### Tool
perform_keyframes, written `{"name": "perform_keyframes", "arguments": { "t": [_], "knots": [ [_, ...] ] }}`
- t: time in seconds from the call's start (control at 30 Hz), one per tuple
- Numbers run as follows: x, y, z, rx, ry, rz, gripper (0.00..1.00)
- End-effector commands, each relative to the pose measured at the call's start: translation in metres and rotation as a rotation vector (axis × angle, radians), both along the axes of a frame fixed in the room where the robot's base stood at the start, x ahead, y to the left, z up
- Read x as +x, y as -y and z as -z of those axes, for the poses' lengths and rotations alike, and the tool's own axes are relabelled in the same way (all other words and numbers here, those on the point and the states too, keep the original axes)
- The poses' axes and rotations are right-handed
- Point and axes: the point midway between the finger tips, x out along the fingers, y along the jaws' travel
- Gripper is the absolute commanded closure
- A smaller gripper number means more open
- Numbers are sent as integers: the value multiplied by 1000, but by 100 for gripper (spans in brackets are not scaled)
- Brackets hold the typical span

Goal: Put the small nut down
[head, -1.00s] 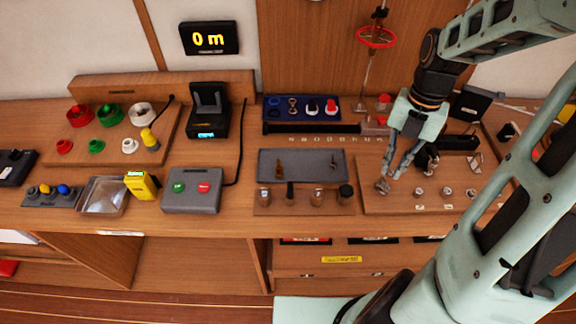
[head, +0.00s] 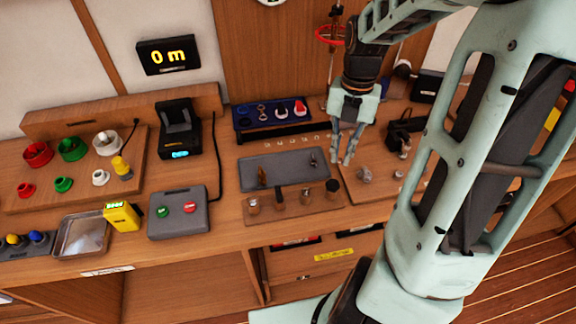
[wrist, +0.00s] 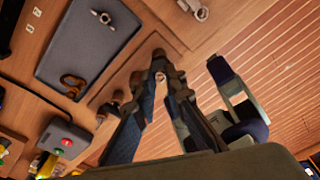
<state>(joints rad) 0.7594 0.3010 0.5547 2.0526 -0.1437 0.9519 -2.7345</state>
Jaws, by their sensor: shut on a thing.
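My gripper (head: 341,158) is raised above the bench, by the right end of the grey tray in the head view. In the wrist view its fingertips (wrist: 158,68) are nearly together, with a small pale ring-like thing between them, which looks like the small nut (wrist: 160,76). The head view does not show the nut clearly. The grey tray (head: 285,168) holds a brown item (head: 262,176) and a small metal piece (head: 312,158). Both also show on the tray in the wrist view (wrist: 75,45).
A wooden strip (head: 318,208) with several upright pegs lies in front of the tray. A wooden board (head: 370,192) with metal nuts (head: 365,175) lies to the right. A blue rack (head: 272,116) stands behind. A grey button box (head: 179,213) is at the left.

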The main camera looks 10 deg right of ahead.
Motion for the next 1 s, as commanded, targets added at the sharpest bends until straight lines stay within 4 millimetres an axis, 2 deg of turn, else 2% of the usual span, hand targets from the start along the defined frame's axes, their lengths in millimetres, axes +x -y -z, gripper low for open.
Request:
{"name": "perform_keyframes", "arguments": {
  "t": [0.03, 0.2, 0.27, 0.4, 0.53, 0.77, 1.0],
  "knots": [
    [10, -11, 6, 3, -1, -10, 100],
    [39, -42, 25, 4, -2, -9, 100],
    [49, -53, 31, 2, -2, -9, 100],
    [62, -67, 58, 1, -3, -6, 100],
    [72, -76, 73, 1, -1, -3, 100],
    [79, -81, 84, 0, 1, -2, 100],
    [81, -85, 116, 0, -2, -2, 100]
  ]
}}
